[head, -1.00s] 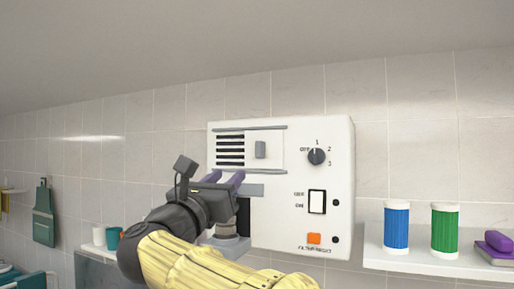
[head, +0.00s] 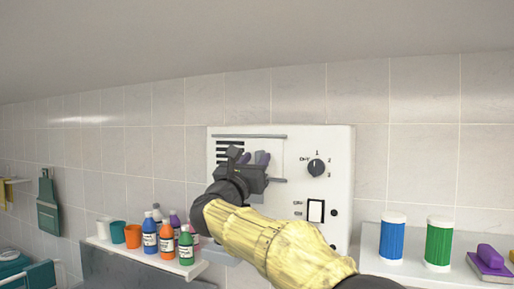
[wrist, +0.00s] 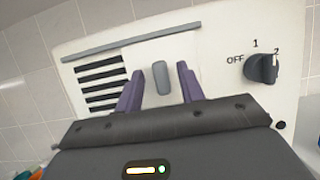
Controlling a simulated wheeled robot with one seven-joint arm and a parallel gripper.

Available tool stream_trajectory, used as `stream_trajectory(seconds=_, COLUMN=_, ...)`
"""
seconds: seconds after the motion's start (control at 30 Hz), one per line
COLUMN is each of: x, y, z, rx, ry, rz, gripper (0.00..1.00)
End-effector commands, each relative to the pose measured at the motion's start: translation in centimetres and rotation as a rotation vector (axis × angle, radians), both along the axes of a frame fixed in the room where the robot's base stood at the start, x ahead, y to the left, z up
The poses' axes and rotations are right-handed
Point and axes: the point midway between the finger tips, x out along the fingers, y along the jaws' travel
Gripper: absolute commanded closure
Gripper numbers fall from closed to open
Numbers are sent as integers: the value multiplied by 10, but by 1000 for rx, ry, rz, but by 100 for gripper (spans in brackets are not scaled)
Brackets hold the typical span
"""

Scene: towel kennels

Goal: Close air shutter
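The air shutter is a white sliding plate (wrist: 190,48) with a grey upright handle (wrist: 160,77), set between rails on a white wall unit (head: 342,145). Dark vent slots (wrist: 101,88) lie uncovered left of the plate in the wrist view. They show partly in the head view too (head: 224,150). My gripper (head: 262,158) is in front of the shutter. In the wrist view its purple fingers (wrist: 160,72) are open, one on each side of the handle, with gaps on both sides. In the head view my gripper hides the handle.
The unit has a rotary knob (head: 317,168) and a rocker switch (head: 316,211) right of the shutter. Blue (head: 392,239) and green (head: 438,243) canisters stand on a right shelf. Several bottles stand on a left shelf (head: 183,267). The tiled wall above is clear.

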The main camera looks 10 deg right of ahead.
Motion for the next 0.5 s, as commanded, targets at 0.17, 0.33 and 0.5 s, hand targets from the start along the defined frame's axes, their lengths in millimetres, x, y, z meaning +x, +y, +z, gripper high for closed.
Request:
stream_trajectory(seconds=0.17, x=12, y=-9, z=7, rx=0, ry=1, rz=0, gripper=62)
stream_trajectory(seconds=0.33, x=13, y=-10, z=6, rx=-1, ry=1, rz=1, gripper=62)
stream_trajectory(seconds=0.5, x=13, y=-10, z=6, rx=-1, ry=1, rz=0, gripper=66)
